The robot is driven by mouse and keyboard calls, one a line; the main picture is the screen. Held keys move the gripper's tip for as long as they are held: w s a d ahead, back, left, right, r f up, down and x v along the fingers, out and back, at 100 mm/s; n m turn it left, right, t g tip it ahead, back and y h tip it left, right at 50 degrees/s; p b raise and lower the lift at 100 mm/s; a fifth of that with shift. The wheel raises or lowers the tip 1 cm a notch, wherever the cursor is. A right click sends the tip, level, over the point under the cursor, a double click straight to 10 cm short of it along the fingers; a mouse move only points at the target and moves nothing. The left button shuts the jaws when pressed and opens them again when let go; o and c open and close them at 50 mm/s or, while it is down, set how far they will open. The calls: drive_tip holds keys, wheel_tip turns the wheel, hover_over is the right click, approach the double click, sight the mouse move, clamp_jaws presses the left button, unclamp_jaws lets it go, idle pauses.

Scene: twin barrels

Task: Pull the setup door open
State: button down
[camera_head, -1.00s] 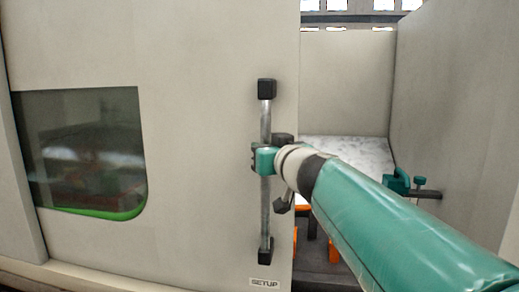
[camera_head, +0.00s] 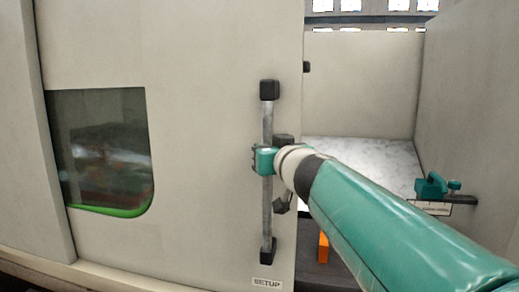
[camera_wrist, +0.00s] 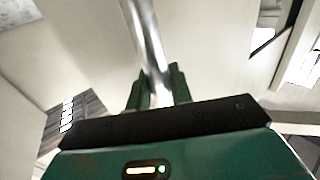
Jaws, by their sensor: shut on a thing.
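The setup door (camera_head: 200,60) is a large pale panel with a dark, green-edged window (camera_head: 100,150) and a "SETUP" label (camera_head: 267,282) at its lower right. Its vertical metal handle (camera_head: 267,215) has black end mounts near the door's right edge. My gripper (camera_head: 262,160) is shut on the handle around its middle. In the wrist view, the handle bar (camera_wrist: 146,40) runs down between the two green fingers (camera_wrist: 158,90). To the right of the door an opening shows the machine's inside. Part of the door edge is hidden behind my arm.
Inside the opening are a light marbled surface (camera_head: 365,160), an orange part (camera_head: 323,247) and a teal fixture (camera_head: 432,187) by the right wall (camera_head: 470,120). A fixed pale panel (camera_head: 25,150) stands left of the door.

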drive_tip(key=shift+a+r, duration=0.1)
drive_tip(key=shift+a, duration=0.05)
drive_tip(key=c, duration=1.3)
unclamp_jaws()
drive_tip(key=v, duration=1.3)
drive_tip(key=shift+s+d, duration=0.25)
drive_tip(key=shift+s, duration=0.1)
